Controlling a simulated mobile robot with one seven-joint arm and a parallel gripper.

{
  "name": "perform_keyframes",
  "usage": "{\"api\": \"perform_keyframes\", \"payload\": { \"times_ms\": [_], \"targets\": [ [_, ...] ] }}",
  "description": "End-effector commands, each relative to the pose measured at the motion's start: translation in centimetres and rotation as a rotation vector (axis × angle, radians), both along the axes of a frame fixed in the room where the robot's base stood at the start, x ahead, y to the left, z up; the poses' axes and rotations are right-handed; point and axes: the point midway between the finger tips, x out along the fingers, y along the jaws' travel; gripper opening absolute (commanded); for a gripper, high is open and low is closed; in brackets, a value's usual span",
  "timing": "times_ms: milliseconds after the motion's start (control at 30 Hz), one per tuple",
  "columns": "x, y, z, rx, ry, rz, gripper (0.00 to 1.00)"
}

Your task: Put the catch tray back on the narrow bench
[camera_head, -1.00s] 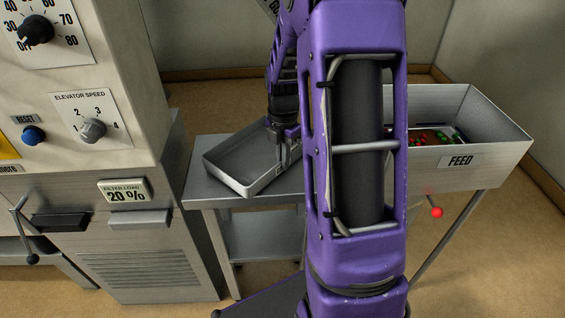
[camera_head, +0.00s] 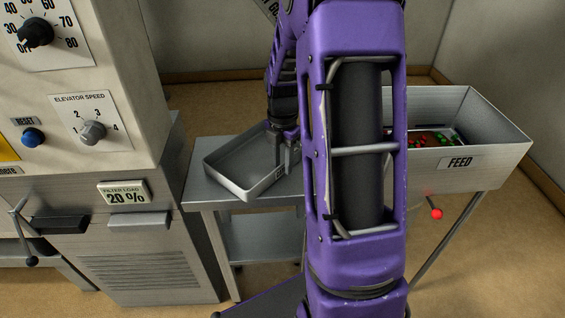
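The catch tray (camera_head: 232,186) is a shallow, empty grey metal tray. It lies on the narrow bench (camera_head: 203,192), turned at an angle to the bench's edges, and looks flat on its top. My gripper (camera_head: 284,168) points down at the tray's right-hand wall. Its two fingers show apart, with a gap between them, at the rim. Whether they touch the wall is hard to tell. My purple arm hides the right part of the bench and the area just right of the tray.
A grey bin labelled FEED (camera_head: 462,165) with coloured pieces inside stands to the right. A red-knobbed lever (camera_head: 437,213) sticks out below it. The machine cabinet (camera_head: 150,262) with knobs and handles stands close on the left. The bench has a lower shelf (camera_head: 262,238).

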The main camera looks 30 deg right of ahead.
Motion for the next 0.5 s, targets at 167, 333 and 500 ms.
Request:
{"api": "perform_keyframes", "payload": {
  "times_ms": [167, 333, 500],
  "targets": [
    [0.1, -0.1, 3.7, -0.003, -0.007, 0.000, 0.36],
    [0.1, -0.1, 7.4, -0.003, -0.004, -0.001, 0.36],
    [0.0, -0.1, 10.1, -0.001, -0.003, -0.001, 0.36]
  ]
}}
